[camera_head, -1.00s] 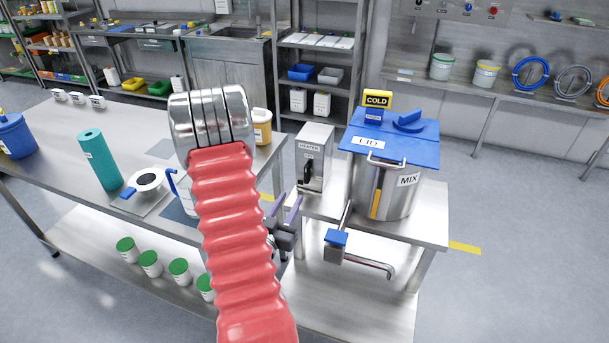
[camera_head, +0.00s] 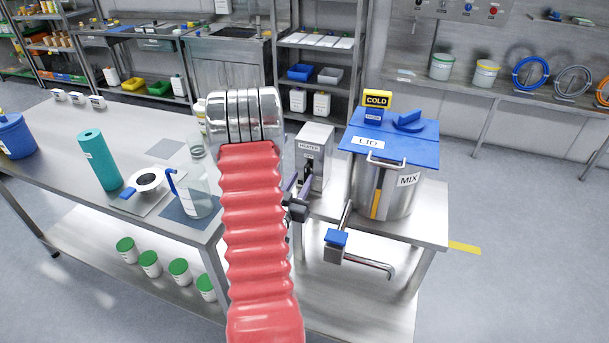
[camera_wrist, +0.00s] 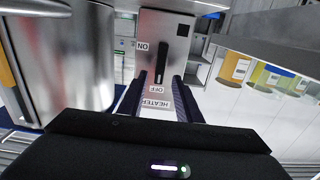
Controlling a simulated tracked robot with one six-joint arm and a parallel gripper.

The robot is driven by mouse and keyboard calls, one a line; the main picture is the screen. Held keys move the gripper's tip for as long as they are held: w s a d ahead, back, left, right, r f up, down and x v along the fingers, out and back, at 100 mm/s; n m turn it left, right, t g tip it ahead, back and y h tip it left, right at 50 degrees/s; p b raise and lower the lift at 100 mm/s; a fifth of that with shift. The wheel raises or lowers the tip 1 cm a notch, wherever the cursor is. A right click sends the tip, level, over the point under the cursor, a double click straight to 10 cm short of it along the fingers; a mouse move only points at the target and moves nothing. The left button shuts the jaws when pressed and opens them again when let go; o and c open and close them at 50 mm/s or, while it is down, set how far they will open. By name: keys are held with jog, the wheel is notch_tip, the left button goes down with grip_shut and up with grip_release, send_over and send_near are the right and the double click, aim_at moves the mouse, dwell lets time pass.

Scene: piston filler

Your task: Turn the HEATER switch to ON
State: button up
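The grey HEATER box (camera_head: 318,139) stands on the side table, left of the pot. In the wrist view its front (camera_wrist: 181,50) faces me, upside down. A black lever switch (camera_wrist: 158,62) stands lengthwise on it, with its lower end toward the OFF label (camera_wrist: 157,89). The ON label (camera_wrist: 142,46) is at its left. My gripper (camera_wrist: 158,84) is open, its two fingers apart on either side of the switch's lower end in the picture; I cannot tell whether they touch it.
The steel mixing pot (camera_head: 398,191) with a blue lid (camera_head: 390,140) is close on the right. A pipe with a blue-handled valve (camera_head: 336,238) juts out below it. A glass beaker (camera_head: 198,196) stands on the long bench (camera_head: 130,127) to the left.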

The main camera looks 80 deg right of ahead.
aim_at(306, 172)
jog(key=shift+s+d, duration=0.2)
jog(key=shift+d, duration=1.65)
jog(key=shift+c, duration=0.3)
grip_shut()
jog(key=shift+a, duration=0.15)
